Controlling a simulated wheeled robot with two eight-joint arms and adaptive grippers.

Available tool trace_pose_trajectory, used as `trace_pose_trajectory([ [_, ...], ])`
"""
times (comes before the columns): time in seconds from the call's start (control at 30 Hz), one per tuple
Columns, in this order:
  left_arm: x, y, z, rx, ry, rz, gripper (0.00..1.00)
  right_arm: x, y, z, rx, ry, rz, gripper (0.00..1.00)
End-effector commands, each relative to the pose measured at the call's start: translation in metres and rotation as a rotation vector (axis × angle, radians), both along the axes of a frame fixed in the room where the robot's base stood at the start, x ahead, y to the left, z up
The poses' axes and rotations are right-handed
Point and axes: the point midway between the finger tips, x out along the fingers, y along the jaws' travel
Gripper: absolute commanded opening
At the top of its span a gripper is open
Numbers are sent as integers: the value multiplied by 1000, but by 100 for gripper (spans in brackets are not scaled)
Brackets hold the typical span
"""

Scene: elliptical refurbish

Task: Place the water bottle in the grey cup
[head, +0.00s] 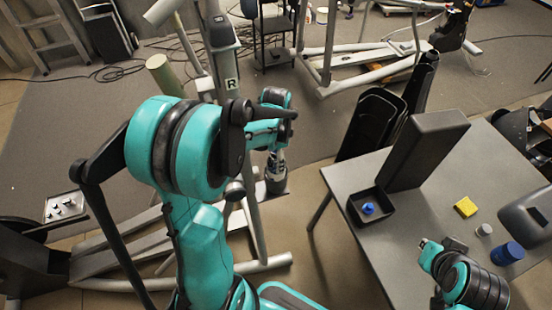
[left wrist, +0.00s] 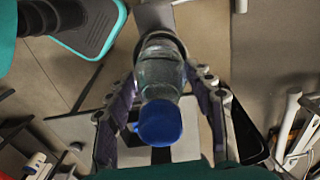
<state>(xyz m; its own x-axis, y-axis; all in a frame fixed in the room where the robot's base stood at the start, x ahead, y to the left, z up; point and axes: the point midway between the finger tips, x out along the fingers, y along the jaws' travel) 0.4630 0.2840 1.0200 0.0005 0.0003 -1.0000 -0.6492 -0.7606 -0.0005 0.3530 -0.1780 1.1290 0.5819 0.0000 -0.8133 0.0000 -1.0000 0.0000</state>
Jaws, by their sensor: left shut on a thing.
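The water bottle (left wrist: 162,75) is clear with a blue cap (left wrist: 160,122). In the left wrist view it stands between the two fingers of my left gripper (left wrist: 163,88), which is shut on it. The cap faces the camera. A dark curved rim, seemingly the grey cup (left wrist: 158,36), shows around the bottle's far end. In the head view my left gripper (head: 275,156) is at the elliptical's upright, with the dark grey cup (head: 275,181) just below. I cannot tell how deep the bottle sits in the cup. My right gripper's fingers are not seen.
The elliptical's upright (head: 256,215) stands beside my left gripper. At right, a grey table (head: 415,205) holds a black tray (head: 358,211) with a blue item, a dark box (head: 425,150), a yellow sponge (head: 466,207) and a blue container (head: 508,253). My right arm is near the table's front.

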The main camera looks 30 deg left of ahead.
Motion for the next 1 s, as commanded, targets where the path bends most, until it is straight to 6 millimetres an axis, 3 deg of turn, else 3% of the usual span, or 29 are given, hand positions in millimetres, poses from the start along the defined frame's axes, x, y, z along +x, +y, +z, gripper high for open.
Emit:
trace_pose_trajectory([
  [0.03,0,0,-1,0,0,0,61,0,0,-1,0,0,0,0],
  [0.1,0,0,-1,0,0,0,74,0,0,-1,0,0,0,0],
  [0.5,0,0,7,0,0,0,74,0,0,5,0,0,0,0],
  [1.0,0,0,106,0,0,0,74,0,0,27,0,0,0,0],
])
